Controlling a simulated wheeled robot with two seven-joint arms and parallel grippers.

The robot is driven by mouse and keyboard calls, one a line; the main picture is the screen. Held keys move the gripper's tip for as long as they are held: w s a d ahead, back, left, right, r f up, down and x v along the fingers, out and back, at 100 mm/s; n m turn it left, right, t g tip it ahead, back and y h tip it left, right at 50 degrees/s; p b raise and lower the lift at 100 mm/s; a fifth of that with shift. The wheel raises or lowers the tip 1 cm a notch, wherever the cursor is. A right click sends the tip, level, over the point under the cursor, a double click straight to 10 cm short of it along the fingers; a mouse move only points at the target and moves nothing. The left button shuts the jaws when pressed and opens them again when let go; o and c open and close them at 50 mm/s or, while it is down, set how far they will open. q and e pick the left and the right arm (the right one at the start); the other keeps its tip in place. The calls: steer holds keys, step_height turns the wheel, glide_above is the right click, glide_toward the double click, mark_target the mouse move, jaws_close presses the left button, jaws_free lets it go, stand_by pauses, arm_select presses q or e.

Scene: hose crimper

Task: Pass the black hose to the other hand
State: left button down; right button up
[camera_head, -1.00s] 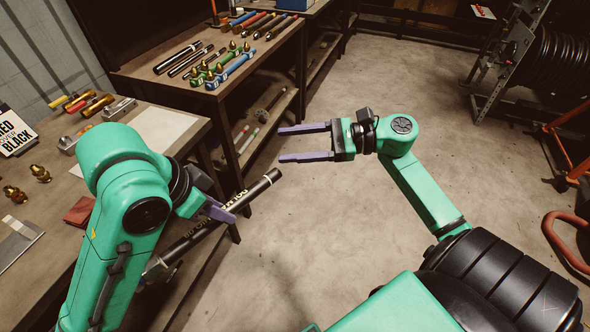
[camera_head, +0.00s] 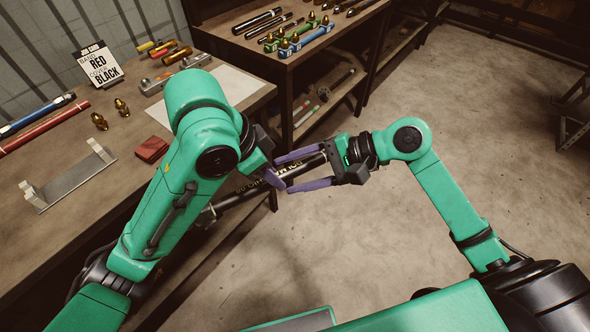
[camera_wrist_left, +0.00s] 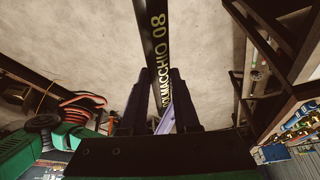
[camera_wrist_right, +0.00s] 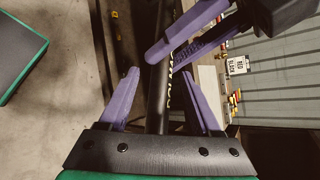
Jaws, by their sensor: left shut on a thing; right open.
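The black hose (camera_head: 240,194) with pale lettering is held slanting in front of the bench, lower end to the left. My left gripper (camera_head: 272,178) is shut on it; the left wrist view shows the hose (camera_wrist_left: 157,45) running out between its fingers (camera_wrist_left: 160,90). My right gripper (camera_head: 283,174) is open, with its fingers on either side of the hose's upper right part. In the right wrist view the hose (camera_wrist_right: 158,100) passes between the open right fingers (camera_wrist_right: 163,80), with gaps on both sides. The left gripper's purple fingers (camera_wrist_right: 188,40) cross the hose just beyond.
A job card (camera_head: 97,62) reading red band, black cover stands on the left bench (camera_head: 85,215). A metal cradle (camera_head: 70,180), a red block (camera_head: 152,149) and brass fittings (camera_head: 110,114) lie there. A second bench behind holds more hoses (camera_head: 257,21).

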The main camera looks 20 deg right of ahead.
jaws_close()
arm_select(q)
steer(key=c, duration=0.6)
jaws_free()
